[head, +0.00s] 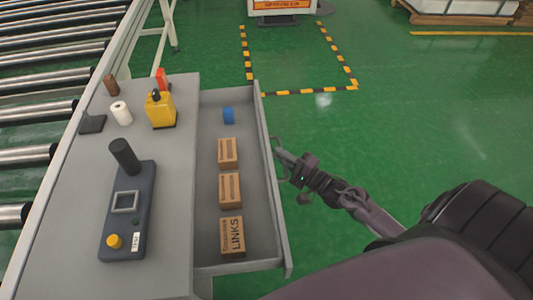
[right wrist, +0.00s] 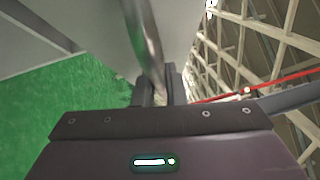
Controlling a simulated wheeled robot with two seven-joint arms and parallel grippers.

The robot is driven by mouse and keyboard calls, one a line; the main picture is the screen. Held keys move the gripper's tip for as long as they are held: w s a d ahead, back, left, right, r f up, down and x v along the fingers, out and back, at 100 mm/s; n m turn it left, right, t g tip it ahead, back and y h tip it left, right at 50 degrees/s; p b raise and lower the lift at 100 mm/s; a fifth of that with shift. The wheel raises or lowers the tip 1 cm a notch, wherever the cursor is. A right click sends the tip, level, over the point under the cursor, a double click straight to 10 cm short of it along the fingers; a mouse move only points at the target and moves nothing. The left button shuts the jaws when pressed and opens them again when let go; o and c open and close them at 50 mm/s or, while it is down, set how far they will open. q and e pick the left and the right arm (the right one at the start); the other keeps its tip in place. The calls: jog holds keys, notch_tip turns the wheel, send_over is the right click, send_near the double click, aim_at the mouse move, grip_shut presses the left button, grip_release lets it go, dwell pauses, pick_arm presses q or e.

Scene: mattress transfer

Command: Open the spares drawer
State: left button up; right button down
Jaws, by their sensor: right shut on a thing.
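The spares drawer (head: 272,185) is pulled out from the right side of the grey cabinet (head: 180,215) in the head view. Inside it are several cardboard boxes (head: 229,190), the front one marked LINKS, and a blue roll (head: 229,116). My right gripper (head: 281,158) is at the outer face of the drawer front, shut on the drawer handle (head: 287,174). In the right wrist view the metal handle bar (right wrist: 146,45) runs between the fingers (right wrist: 160,85). My left gripper is not in view.
On the cabinet top are a dark control box (head: 128,210) with a yellow button, a yellow device (head: 160,110), a white roll (head: 121,113) and small items. A roller conveyor (head: 40,110) runs along the left. Green floor is clear at the right.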

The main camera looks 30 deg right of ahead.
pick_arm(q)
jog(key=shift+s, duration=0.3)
pick_arm(e)
jog(key=shift+s+d+f, duration=0.1)
jog(key=shift+s+d, duration=0.15)
jog(key=shift+d, duration=0.25)
jog(key=c, duration=1.8)
grip_release()
jog(key=shift+o, duration=0.2)
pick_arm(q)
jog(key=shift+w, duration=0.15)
pick_arm(e)
jog(key=r+v, duration=0.1)
jog(key=v, duration=0.6)
jog(key=shift+s+f, duration=0.4)
jog(key=shift+f, duration=0.05)
jog(key=shift+d, duration=0.15)
